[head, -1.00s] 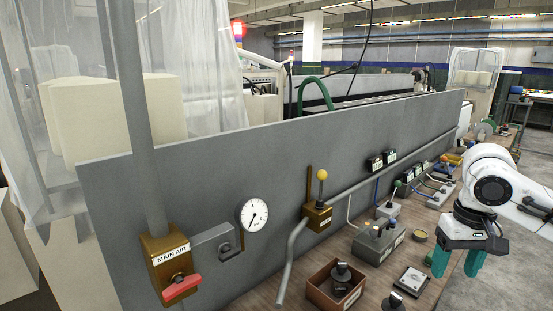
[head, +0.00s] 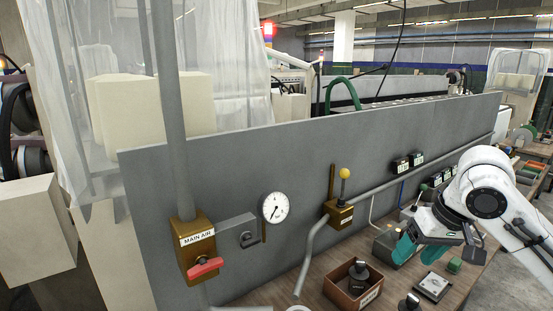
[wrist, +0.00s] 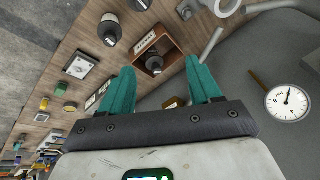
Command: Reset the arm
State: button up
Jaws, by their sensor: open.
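My gripper (head: 418,250) is at the right of the head view, at the end of my white arm, above the wooden bench. Its two teal fingers point down and to the left. In the wrist view the fingers (wrist: 160,88) are spread apart, with nothing held between them. Beyond the fingertips the wrist view shows a brown open box (wrist: 178,50) with a dark knobbed part in it.
A grey panel (head: 230,185) stands behind the bench (head: 262,296). It bears the main air valve (head: 203,262) with a red handle, a white gauge (head: 274,207) and a yellow-knobbed lever (head: 344,174). Several small control boxes and loose parts lie on the bench.

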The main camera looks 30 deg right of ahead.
jog(key=w+a+n+t+y, duration=0.2)
jog(key=w+a, duration=0.5)
jog(key=a, duration=0.2)
jog(key=w+a+f+t+y, duration=0.1)
jog(key=w+a+f+t, duration=0.1)
jog(key=a+f, duration=0.6)
jog(key=s+a+f+g, duration=0.1)
jog(key=s+a+f, duration=0.1)
jog(key=s+f, duration=0.2)
jog(key=s+a+f+g, duration=0.1)
jog(key=s+a+f, duration=0.2)
jog(key=f, duration=0.3)
jog(key=s+a+f+g, duration=0.1)
jog(key=s+a+f, duration=0.2)
jog(key=s+f, duration=0.2)
jog(key=shift+a+f+n+h, duration=0.2)
jog(key=shift+n+h, duration=0.2)
jog(key=s+d+f+n+g+h, duration=0.1)
jog(key=s+d+f+g, duration=0.1)
jog(key=s, duration=0.5)
jog(key=s+d+f+n+g+h, duration=0.1)
jog(key=s+d+f+h, duration=0.1)
jog(key=s+f, duration=0.3)
jog(key=s, duration=0.3)
jog(key=shift+d+g, duration=0.15)
jog(key=shift+g, duration=0.25)
